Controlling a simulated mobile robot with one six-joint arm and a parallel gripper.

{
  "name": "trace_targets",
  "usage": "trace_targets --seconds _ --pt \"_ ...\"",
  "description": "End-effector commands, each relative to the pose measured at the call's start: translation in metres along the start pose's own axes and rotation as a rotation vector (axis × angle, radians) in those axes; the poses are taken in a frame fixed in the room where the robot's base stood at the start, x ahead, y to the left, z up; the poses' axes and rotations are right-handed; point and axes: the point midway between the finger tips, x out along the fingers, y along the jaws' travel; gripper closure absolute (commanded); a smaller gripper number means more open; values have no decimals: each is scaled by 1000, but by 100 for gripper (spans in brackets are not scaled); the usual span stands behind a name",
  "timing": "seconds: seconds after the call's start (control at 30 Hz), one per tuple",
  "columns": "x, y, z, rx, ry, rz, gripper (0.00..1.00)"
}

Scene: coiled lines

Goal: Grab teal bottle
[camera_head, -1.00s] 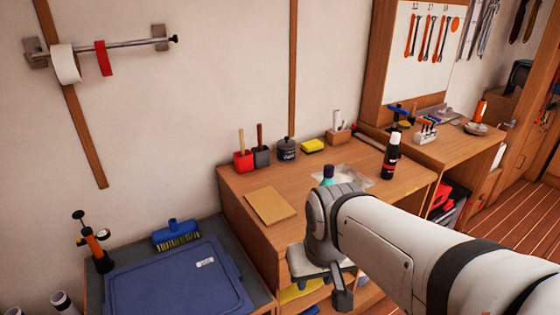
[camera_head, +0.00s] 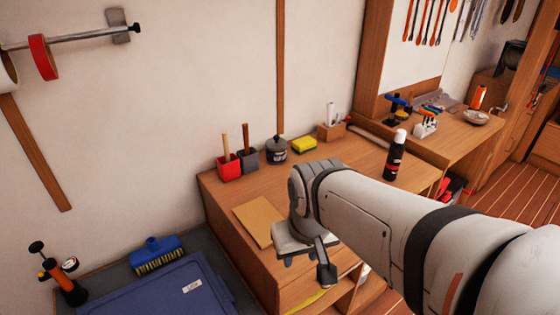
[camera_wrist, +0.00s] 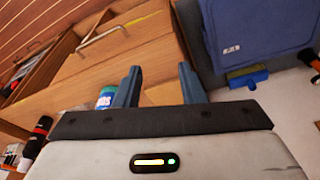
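The teal bottle (camera_wrist: 106,96) shows in the wrist view as a small teal and white shape with lettering, just left of my left finger and partly hidden by it. In the head view my arm covers the place where it stands. My gripper (camera_wrist: 158,70) is open, with its two blue-grey fingers apart and nothing between them. In the head view my gripper hangs over the front edge of the wooden desk (camera_head: 226,190), mostly hidden by my wrist.
A black bottle with a white cap (camera_head: 396,156) stands on the desk to the right. A brown envelope (camera_head: 256,220) lies at the left. A blue bin (camera_head: 180,290) is at lower left.

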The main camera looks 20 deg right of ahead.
Motion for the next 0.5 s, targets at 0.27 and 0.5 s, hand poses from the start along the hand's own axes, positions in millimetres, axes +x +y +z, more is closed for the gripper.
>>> trace_targets --seconds 0.27,0.5 --pt "-6 6 -15 13 10 -1 51" --pt "-28 67 -106 89 91 13 46"
